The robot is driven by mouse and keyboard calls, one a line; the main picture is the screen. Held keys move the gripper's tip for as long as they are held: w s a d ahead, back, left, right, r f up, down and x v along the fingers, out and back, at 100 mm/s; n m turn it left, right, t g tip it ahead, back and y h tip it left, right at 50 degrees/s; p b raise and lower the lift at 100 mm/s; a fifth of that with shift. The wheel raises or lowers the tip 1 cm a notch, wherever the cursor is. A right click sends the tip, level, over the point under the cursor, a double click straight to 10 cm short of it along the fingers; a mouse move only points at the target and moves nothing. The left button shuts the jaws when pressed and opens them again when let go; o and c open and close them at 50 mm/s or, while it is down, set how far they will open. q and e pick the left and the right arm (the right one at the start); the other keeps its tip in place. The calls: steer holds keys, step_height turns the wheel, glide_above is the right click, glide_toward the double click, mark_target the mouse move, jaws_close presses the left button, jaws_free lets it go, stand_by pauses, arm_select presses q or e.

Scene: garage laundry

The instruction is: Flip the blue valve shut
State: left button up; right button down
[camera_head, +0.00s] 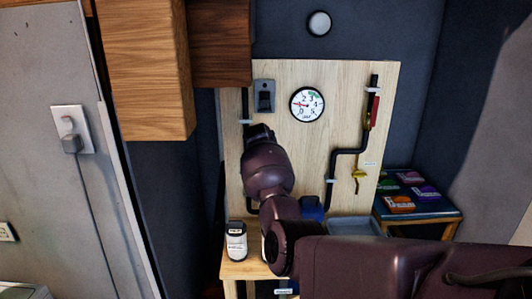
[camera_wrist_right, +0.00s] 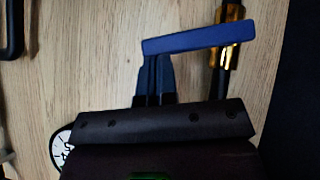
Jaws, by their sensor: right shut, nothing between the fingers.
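The blue valve's handle (camera_wrist_right: 198,37) shows in the right wrist view as a flat blue lever on a brass body (camera_wrist_right: 231,52). It lies crosswise to the black pipe, slightly tilted. My right gripper (camera_wrist_right: 155,75) is shut and empty, its fingers at the lever's free end; I cannot tell whether they touch it. In the head view my right arm reaches up in front of the wooden board (camera_head: 285,75), with the gripper (camera_head: 258,132) near the left pipe. The blue valve is hidden behind the arm there. My left gripper is not in view.
The board carries a round gauge (camera_head: 307,104), a grey switch box (camera_head: 264,96), a red-handled valve (camera_head: 374,110) and a yellow valve (camera_head: 359,178). A wooden cabinet (camera_head: 148,70) overhangs at upper left.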

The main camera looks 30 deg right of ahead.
steer(key=shift+w+a+f, duration=0.1)
steer(key=shift+w+a, duration=0.15)
steer(key=shift+a, duration=0.1)
steer(key=shift+w+a+f+b, duration=0.25)
steer(key=shift+w+a+b, duration=0.05)
steer(key=shift+a, duration=0.1)
steer(key=shift+r, duration=0.1)
stand_by(0.3)
